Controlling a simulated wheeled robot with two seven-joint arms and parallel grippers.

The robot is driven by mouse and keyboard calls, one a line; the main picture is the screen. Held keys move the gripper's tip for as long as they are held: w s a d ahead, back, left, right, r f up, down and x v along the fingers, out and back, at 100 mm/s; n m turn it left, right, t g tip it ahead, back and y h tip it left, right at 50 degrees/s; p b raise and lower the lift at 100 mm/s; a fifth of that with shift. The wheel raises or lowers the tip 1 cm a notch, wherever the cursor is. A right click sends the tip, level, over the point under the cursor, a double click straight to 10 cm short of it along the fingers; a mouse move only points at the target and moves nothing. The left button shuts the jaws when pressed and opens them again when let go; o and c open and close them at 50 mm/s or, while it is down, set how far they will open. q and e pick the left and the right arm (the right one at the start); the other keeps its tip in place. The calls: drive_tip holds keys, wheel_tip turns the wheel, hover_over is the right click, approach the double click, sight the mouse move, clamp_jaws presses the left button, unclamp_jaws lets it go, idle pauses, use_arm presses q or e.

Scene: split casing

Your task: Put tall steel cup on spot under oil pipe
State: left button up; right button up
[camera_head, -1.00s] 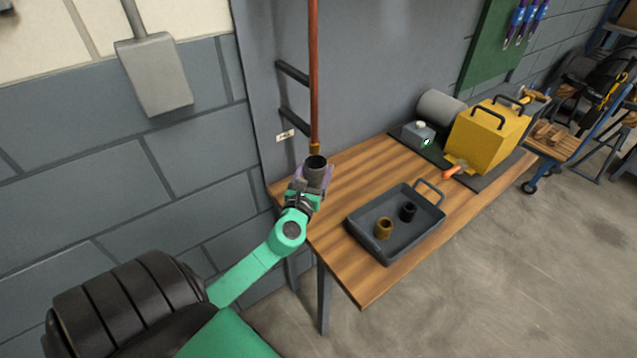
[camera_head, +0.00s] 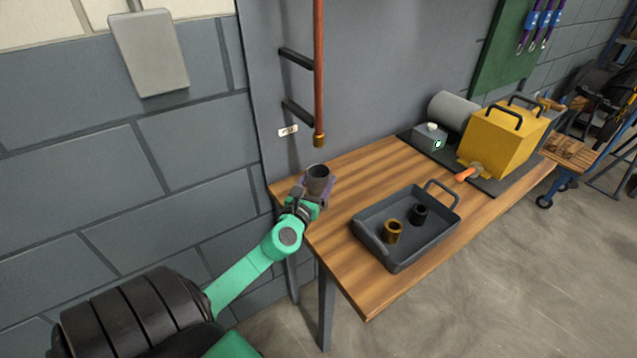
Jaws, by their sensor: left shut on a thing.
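The tall steel cup (camera_head: 318,174) is dark grey and upright, with its open top visible. My left gripper (camera_head: 314,192) is shut on it at the table's left corner, and the fingers hide part of its lower body. The copper-coloured oil pipe (camera_head: 319,70) comes down the grey wall and ends in a brass tip (camera_head: 319,141). The cup appears below that tip in the picture. I cannot tell whether the cup's base touches the table. The spot under the pipe cannot be made out. My right gripper is not in view.
The wooden table (camera_head: 350,277) bears a dark tray (camera_head: 399,262) holding a brass ring-like part (camera_head: 393,232) and a black one (camera_head: 419,214). A yellow casing (camera_head: 497,143), a grey cylinder (camera_head: 452,108) and a small grey box (camera_head: 429,138) stand at the back right. Bare wood lies behind the tray.

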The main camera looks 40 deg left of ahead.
use_arm(q)
drive_tip(key=shift+f, duration=0.2)
drive_tip(key=o, duration=1.6)
drive_tip(key=shift+c, duration=0.2)
drive_tip(key=shift+r, duration=0.15)
drive_tip(key=shift+s, duration=0.1)
drive_tip(key=b+v, duration=0.2)
drive_tip(key=v, duration=0.9)
drive_tip(key=shift+s+b, duration=0.4)
drive_tip(key=shift+d, duration=0.1)
